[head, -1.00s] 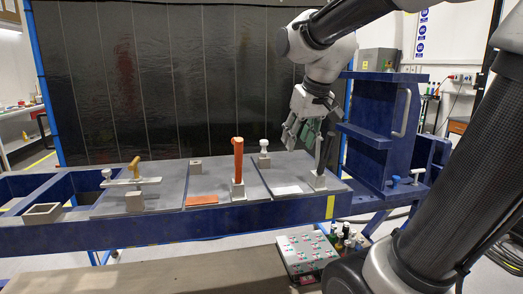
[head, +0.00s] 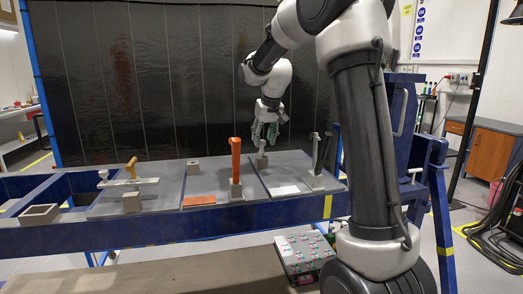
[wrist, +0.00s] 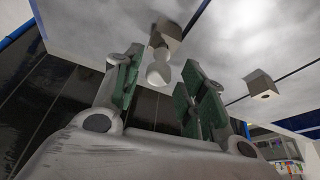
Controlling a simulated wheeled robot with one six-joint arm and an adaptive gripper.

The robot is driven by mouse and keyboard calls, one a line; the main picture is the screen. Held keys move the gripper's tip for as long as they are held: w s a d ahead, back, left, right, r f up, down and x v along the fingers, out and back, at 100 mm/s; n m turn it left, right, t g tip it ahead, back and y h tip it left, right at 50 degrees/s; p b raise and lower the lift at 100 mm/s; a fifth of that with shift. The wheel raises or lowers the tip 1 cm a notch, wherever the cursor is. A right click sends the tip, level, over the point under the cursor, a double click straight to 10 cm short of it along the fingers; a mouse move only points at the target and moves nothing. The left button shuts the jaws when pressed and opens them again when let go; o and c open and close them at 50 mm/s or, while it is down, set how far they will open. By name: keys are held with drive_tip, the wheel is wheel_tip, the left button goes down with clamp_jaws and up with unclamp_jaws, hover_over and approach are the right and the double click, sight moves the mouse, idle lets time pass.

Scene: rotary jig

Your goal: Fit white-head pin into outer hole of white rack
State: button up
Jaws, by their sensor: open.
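A white-head pin (head: 262,149) stands upright in a small grey block (head: 262,162) on the right part of the table. My gripper (head: 265,134) is open, directly above it, and partly hides its head. In the wrist view the round white head (wrist: 159,74) lies between the two green-padded fingers (wrist: 160,84), with its block (wrist: 167,37) beyond. It is not gripped. A white bar (head: 136,183), which looks like the white rack, rests on a block at the left. It carries a yellow-handled pin (head: 131,167) and another white-knobbed piece (head: 103,174). Its holes are too small to make out.
An orange upright lever (head: 236,160) in a block stands left of my gripper. A dark upright lever (head: 316,152) stands to the right. A small block (head: 193,166), an orange plate (head: 199,201) and an open square box (head: 40,215) are further left.

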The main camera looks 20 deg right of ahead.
sight(262, 147)
drive_tip(key=x, duration=0.5)
drive_tip(key=shift+f, duration=0.2)
drive_tip(key=c, duration=0.9)
